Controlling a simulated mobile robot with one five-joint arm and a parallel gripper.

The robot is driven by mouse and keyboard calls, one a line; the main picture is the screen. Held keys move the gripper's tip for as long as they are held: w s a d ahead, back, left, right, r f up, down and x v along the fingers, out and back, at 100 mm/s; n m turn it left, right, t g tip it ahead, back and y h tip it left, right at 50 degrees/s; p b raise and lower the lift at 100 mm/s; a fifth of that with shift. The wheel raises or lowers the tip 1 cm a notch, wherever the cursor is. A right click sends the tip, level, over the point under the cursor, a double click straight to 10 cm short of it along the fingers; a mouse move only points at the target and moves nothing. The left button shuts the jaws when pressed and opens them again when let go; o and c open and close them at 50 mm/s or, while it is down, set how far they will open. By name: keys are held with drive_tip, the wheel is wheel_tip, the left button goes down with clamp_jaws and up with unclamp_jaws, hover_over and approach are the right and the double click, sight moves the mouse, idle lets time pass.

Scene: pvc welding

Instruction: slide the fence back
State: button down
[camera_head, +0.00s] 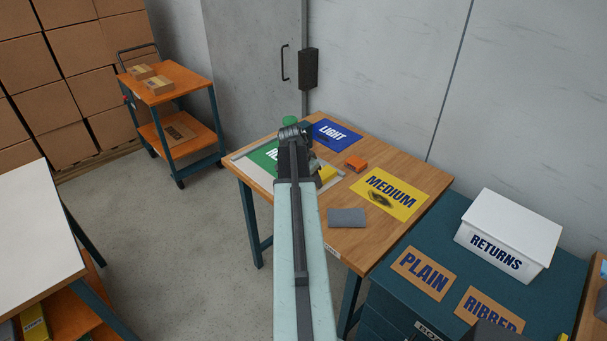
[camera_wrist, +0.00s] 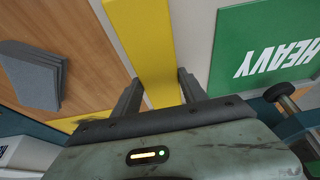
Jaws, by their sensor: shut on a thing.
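A yellow bar (camera_wrist: 143,40), which looks like the fence, runs away from my gripper (camera_wrist: 160,95) in the wrist view, over a pale board (camera_wrist: 197,30). My gripper's two dark fingers stand on either side of the bar, shut on it. In the head view, a short yellow piece of it (camera_head: 327,173) shows beside the end of my arm, on the wooden table (camera_head: 345,240). My arm hides the rest and the fingertips. The green HEAVY card (camera_wrist: 262,45) lies to the right of the bar in the wrist view.
The table also holds a blue LIGHT card (camera_head: 334,134), an orange block (camera_head: 355,163), a yellow MEDIUM card (camera_head: 400,187) and a grey slab (camera_head: 347,217). A white RETURNS bin (camera_head: 510,228) stands at right on a teal cabinet. An orange cart (camera_head: 180,80) stands at back left.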

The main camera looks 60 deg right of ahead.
drive_tip(key=shift+s+a, duration=0.2)
drive_tip(key=shift+s, duration=0.55)
drive_tip(key=c, duration=0.6)
unclamp_jaws()
drive_tip(key=shift+w, duration=0.1)
drive_tip(key=p+v, duration=0.7)
drive_tip(key=v, duration=0.1)
drive_tip(key=shift+d, duration=0.1)
drive_tip(key=shift+f, duration=0.1)
